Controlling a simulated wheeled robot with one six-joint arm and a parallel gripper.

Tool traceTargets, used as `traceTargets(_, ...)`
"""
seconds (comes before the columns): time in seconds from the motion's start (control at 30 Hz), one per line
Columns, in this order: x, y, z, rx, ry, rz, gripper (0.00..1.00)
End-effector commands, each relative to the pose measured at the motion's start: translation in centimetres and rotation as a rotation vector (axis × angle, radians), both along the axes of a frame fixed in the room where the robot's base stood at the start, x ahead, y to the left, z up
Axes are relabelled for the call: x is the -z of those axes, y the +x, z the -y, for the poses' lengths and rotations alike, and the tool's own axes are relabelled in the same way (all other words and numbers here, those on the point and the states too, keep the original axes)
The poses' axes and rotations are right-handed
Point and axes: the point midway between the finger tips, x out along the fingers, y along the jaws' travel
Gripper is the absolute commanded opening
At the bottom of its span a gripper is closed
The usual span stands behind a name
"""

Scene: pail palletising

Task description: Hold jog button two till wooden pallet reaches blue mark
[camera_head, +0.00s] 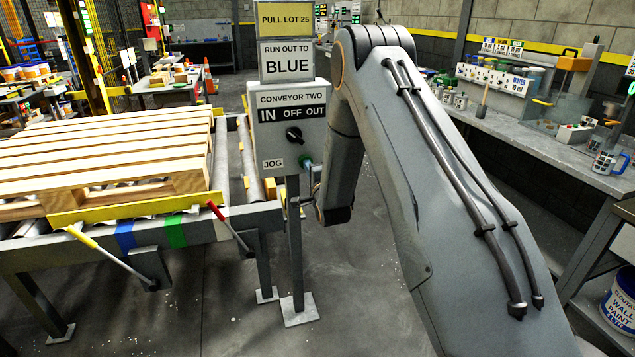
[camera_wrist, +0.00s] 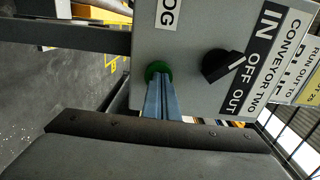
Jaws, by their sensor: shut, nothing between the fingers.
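The wooden pallet (camera_head: 110,150) lies on the roller conveyor at the left of the head view. The blue mark (camera_head: 124,236) is a band on the conveyor's near side rail, left of a green mark (camera_head: 175,232). The pallet's right end lies right of both marks in the picture. The control box (camera_head: 264,105) reads "CONVEYOR TWO". Its green jog button (camera_wrist: 156,70) is partly covered by my gripper (camera_wrist: 162,80), which is shut and empty. The fingertips appear to touch the button; how far it is pressed I cannot tell. My gripper is small in the head view (camera_head: 308,164).
A black selector knob (camera_wrist: 222,66) sits beside the button, its pointer apparently towards IN. Signs above read "RUN OUT TO BLUE" (camera_head: 287,61) and "PULL LOT 25". Red-handled (camera_head: 228,225) and yellow-handled (camera_head: 105,255) levers stick out from the conveyor's near side. A cluttered bench (camera_head: 530,130) stands right.

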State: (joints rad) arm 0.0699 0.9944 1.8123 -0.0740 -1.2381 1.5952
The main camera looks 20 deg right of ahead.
Motion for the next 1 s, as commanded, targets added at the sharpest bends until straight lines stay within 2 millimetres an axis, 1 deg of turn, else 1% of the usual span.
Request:
traceTargets(0.03, -0.2, -0.9, 0.0, 0.000, 0.000, -0.004, 0.00)
traceTargets(0.07, -0.2, -1.4, 0.0, 0.000, 0.000, -0.005, 0.00)
traceTargets(0.17, 0.1, -3.4, 0.0, 0.000, 0.000, -0.006, 0.00)
traceTargets(0.3, 0.4, -6.6, 0.0, 0.000, 0.001, -0.008, 0.00)
traceTargets(0.4, 0.4, -8.5, 0.0, 0.000, 0.001, -0.009, 0.00)
traceTargets(0.5, 0.3, -10.0, 0.0, 0.000, 0.001, -0.008, 0.00)
traceTargets(0.6, 0.3, -11.1, 0.0, 0.000, 0.001, -0.008, 0.00)
traceTargets(0.7, 0.2, -11.7, 0.0, 0.000, 0.001, -0.008, 0.00)
traceTargets(1.0, 0.2, -11.9, 0.0, 0.000, 0.001, -0.007, 0.00)
